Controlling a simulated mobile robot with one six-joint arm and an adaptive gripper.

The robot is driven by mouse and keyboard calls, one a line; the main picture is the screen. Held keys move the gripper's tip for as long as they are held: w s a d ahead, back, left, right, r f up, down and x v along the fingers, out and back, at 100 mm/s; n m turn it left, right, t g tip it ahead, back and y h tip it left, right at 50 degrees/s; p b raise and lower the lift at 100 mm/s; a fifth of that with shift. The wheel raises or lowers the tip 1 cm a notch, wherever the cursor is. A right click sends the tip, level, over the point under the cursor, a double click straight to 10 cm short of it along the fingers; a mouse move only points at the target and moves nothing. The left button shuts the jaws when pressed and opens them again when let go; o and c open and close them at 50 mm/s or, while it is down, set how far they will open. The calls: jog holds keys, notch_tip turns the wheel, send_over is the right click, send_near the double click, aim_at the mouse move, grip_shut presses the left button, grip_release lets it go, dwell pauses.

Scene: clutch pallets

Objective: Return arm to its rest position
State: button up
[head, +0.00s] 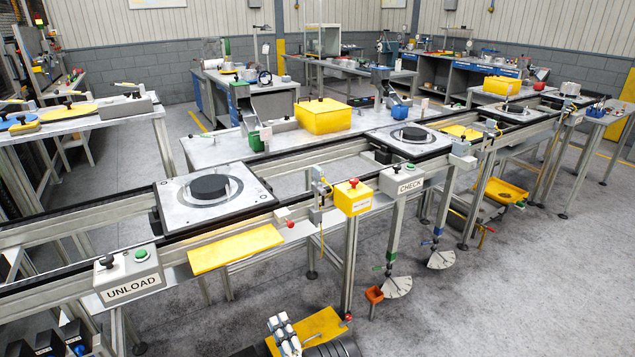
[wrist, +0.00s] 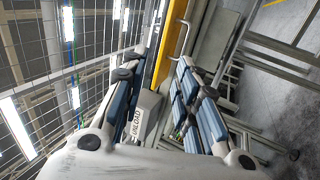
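My gripper (wrist: 162,58) is open in the wrist view. Its two blue-grey fingers stand apart with nothing held between them. Behind them show a grey box with an UNLOAD label (wrist: 138,124) and a yellow strip (wrist: 170,45). There, one pallet with a dark disc (head: 175,212) lies on the near part of the conveyor. Another pallet (head: 437,147) lies farther along it.
The conveyor rail (head: 60,271) crosses the head view, with the UNLOAD box (head: 128,276) and the CHECK box (head: 402,180) on its near side. A yellow block (head: 322,116) stands on the table behind. Grey floor (head: 470,310) is clear at the lower right.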

jog(key=w+d+r+m+g+h, duration=0.15)
jog(key=w+r+m+h, duration=0.3)
jog(key=w+r, duration=1)
jog(key=s+d+r+m+g+h, duration=0.2)
jog(key=d+r+m, duration=0.25)
jog(key=r, duration=0.45)
jog(key=s+d+r+m+g+h, duration=0.2)
jog(key=d+r+m+g+h, duration=0.1)
jog(key=d+r, duration=0.4)
jog(key=s+d+r+m+g, duration=0.2)
jog(key=s+d+r+m, duration=0.3)
jog(key=s, duration=0.5)
jog(key=s+d+m+g+h, duration=0.1)
jog(key=s+d+m+g, duration=0.2)
jog(key=s, duration=1.4)
jog(key=s+d+m+g+h, duration=0.1)
jog(key=s+d+m+g, duration=0.2)
jog(key=s, duration=1.4)
jog(key=shift+s+f+m+g, duration=0.15)
jog(key=shift+f+m+g, duration=0.2)
jog(key=shift+m, duration=0.15)
